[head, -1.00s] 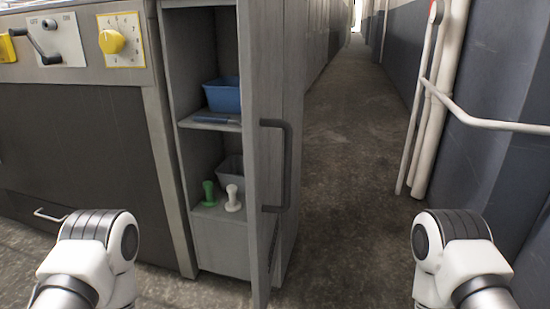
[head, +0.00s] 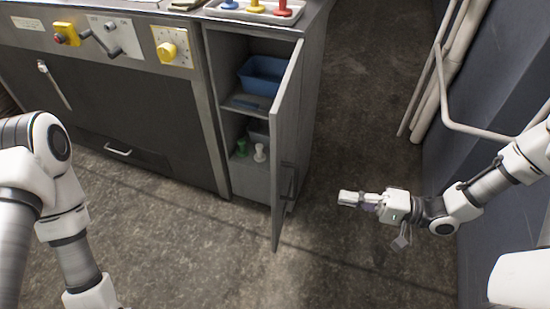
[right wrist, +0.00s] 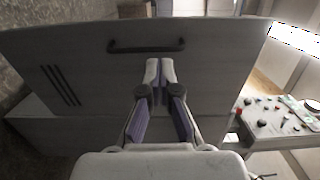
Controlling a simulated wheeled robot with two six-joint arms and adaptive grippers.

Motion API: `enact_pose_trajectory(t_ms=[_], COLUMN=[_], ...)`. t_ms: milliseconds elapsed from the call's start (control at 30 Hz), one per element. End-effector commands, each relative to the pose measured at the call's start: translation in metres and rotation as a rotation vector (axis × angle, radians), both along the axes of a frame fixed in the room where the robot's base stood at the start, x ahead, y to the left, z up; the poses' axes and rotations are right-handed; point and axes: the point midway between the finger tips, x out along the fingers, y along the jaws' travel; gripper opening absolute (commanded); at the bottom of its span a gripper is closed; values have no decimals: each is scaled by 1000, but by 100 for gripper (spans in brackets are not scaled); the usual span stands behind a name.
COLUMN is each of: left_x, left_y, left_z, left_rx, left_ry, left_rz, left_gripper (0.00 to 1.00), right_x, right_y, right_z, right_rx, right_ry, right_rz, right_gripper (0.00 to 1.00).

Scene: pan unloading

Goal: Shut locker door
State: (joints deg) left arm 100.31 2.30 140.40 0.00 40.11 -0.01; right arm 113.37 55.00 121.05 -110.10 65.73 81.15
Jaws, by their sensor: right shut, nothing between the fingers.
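The grey locker door (head: 287,150) stands open at the right end of the counter, swung out toward me, with the locker's inside (head: 262,125) showing to its left. Its dark bar handle (head: 289,183) is on the outer face, which also shows in the right wrist view (right wrist: 215,75) with the handle (right wrist: 147,46) and slots. My right gripper (head: 345,197) is shut and empty, to the right of the door on its outer side. In the right wrist view its fingertips (right wrist: 160,70) point at the outer face near the handle; contact is not clear. My left gripper is out of view.
A blue bin (head: 263,76) sits on the locker's upper shelf; a green peg (head: 242,147) and a white peg (head: 260,153) stand below. A tray with coloured pegs (head: 256,14) is on the counter. White pipes (head: 437,80) run along the right wall. Floor ahead is clear.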

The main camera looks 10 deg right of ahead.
Motion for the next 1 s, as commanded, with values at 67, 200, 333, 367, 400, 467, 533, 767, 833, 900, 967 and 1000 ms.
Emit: enact_pose_trajectory(t_ms=[67,200,333,367,400,467,533,767,833,900,967,1000], left_x=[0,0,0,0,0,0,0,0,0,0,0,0], left_y=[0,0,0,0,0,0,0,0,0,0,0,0], left_z=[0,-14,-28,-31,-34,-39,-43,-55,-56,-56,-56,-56], left_rx=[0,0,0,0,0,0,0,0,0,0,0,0], left_ry=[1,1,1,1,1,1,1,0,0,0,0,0], left_rz=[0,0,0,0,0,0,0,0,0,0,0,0], left_gripper=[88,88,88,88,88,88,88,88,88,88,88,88], right_x=[-1,5,16,19,23,29,36,55,59,61,62,62], right_y=[1,15,39,45,53,64,77,114,120,123,124,125], right_z=[3,-3,-5,-6,-5,-4,-3,-2,-1,0,1,1], right_rx=[10,10,8,6,6,6,5,4,5,6,7,8], right_ry=[-1,0,2,1,1,0,1,0,0,0,0,0], right_rz=[9,16,18,19,18,19,18,15,13,11,10,10], right_gripper=[0,0,0,0,0,0,0,0,0,0,0,0])
